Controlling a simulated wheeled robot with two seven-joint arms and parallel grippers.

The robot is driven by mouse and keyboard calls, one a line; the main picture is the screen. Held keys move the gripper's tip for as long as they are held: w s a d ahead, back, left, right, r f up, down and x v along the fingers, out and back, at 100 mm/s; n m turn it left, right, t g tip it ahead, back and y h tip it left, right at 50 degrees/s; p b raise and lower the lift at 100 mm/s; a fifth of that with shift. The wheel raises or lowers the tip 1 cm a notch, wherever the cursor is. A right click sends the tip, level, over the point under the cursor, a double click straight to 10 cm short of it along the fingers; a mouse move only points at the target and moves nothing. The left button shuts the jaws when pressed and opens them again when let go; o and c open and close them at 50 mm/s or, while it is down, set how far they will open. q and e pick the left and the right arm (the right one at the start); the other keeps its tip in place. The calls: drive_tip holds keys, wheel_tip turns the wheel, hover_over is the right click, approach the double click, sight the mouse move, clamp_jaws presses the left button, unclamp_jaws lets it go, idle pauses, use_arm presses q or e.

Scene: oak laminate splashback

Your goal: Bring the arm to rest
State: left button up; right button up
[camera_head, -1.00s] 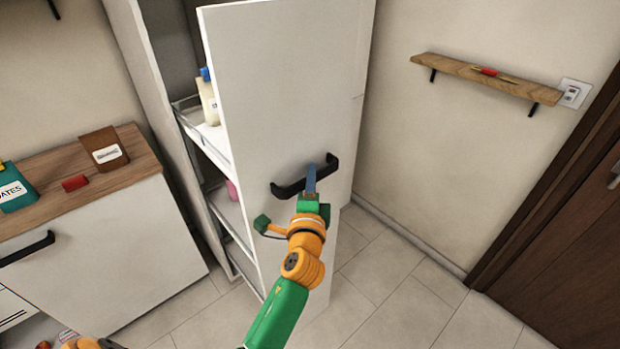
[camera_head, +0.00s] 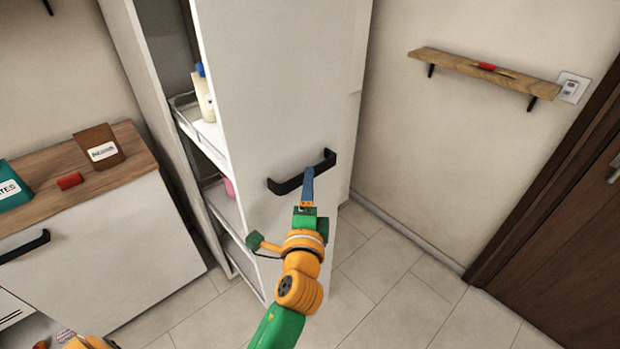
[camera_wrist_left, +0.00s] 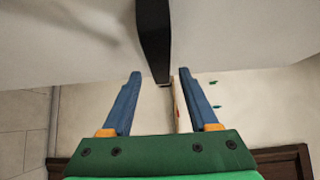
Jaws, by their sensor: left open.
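My left gripper (camera_head: 308,178) is in front of the tall white pull-out cupboard (camera_head: 275,90), at its black bar handle (camera_head: 302,174). In the left wrist view the blue fingers (camera_wrist_left: 159,72) are spread apart. The handle (camera_wrist_left: 154,40) shows there between and beyond the fingertips, with gaps on both sides, and the gripper holds nothing. The green and orange arm reaches up from the bottom of the head view. My right gripper is not in view.
The cupboard stands pulled out, with bottles (camera_head: 205,95) on its shelves. A counter (camera_head: 110,180) at left holds a brown packet (camera_head: 98,148), a teal packet (camera_head: 12,188) and a red item (camera_head: 69,181). A wall shelf (camera_head: 480,73) and brown door (camera_head: 560,220) are at right. Floor between is clear.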

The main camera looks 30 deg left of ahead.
use_arm(q)
drive_tip(key=v, duration=0.2)
drive_tip(key=shift+s+d, duration=0.1)
drive_tip(key=shift+s, duration=0.15)
drive_tip(key=d+f+g+h, duration=0.2)
drive_tip(key=f, duration=0.6)
drive_tip(key=d+f+g+h, duration=0.1)
drive_tip(key=d+f+h, duration=0.15)
drive_tip(key=f, duration=0.55)
drive_tip(key=s+d+f+n+g+h, duration=0.15)
drive_tip(key=s+f, duration=0.25)
drive_tip(key=f, duration=0.4)
drive_tip(key=s+d+f+n+g, duration=0.1)
drive_tip(key=s+f+g, duration=0.25)
drive_tip(key=f, duration=0.45)
drive_tip(key=s+a+f+n+g, duration=0.2)
drive_tip(key=s+f, duration=0.3)
drive_tip(key=s, duration=0.4)
drive_tip(key=s+a+f+n+g, duration=0.2)
drive_tip(key=s+f, duration=0.3)
drive_tip(key=s, duration=0.5)
drive_tip(key=s+a+f+n+g, duration=0.2)
drive_tip(key=s+f, duration=0.4)
drive_tip(key=s, duration=0.3)
drive_tip(key=shift+s+n+g+h, duration=0.15)
drive_tip(key=shift+n+g+h, duration=0.25)
drive_tip(key=shift+n+g, duration=0.65)
drive_tip(key=shift+a+f+t, duration=0.1)
drive_tip(key=shift+t, duration=0.15)
